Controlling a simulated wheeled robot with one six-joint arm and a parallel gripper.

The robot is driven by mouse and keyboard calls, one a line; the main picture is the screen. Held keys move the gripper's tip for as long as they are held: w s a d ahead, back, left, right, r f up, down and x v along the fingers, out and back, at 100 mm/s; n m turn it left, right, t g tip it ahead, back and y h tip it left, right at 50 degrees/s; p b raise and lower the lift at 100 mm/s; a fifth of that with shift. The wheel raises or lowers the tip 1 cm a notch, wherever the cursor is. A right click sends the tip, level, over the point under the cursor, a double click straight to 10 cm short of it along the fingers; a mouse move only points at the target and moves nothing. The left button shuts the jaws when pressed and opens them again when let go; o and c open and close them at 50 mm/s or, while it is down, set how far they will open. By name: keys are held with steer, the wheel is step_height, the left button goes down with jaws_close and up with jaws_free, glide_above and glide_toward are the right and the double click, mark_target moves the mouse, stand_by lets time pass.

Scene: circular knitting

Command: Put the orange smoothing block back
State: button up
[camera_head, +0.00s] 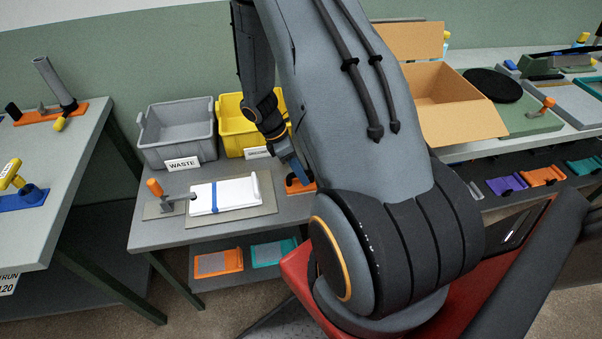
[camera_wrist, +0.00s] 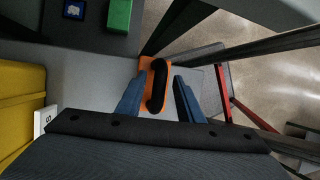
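The orange smoothing block (camera_wrist: 146,66) is a flat orange plate with a black, upright handle (camera_wrist: 158,86). In the head view the block (camera_head: 306,188) lies near the right edge of the grey work table, partly hidden by my arm. My gripper (camera_wrist: 160,98) is open, with its blue fingers on either side of the black handle. Gaps show between the fingers and the handle. In the head view my gripper (camera_head: 294,168) is just above the block, and its fingertips are partly hidden.
A grey WASTE bin (camera_head: 177,135) and a yellow bin (camera_head: 236,128) stand at the back of the work table (camera_head: 150,232). A white pad with a blue band (camera_head: 225,194) lies left of the block. An open cardboard box (camera_head: 462,122) stands on the right bench.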

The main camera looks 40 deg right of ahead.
steer(key=b+v, duration=0.3)
steer(key=v, duration=0.8)
steer(key=s+a+r+m+t+y, duration=0.1)
steer(key=s+a+r+m, duration=0.3)
steer(key=a, duration=0.4)
steer(key=s+a+r+m+t+y, duration=0.2)
steer(key=s+a+r+m+t, duration=0.2)
steer(key=a+m, duration=0.5)
step_height(320, 180, up, 2)
steer(key=shift+s+r+t, duration=0.1)
steer(key=shift+s+t, duration=0.15)
steer(key=shift+t, duration=0.05)
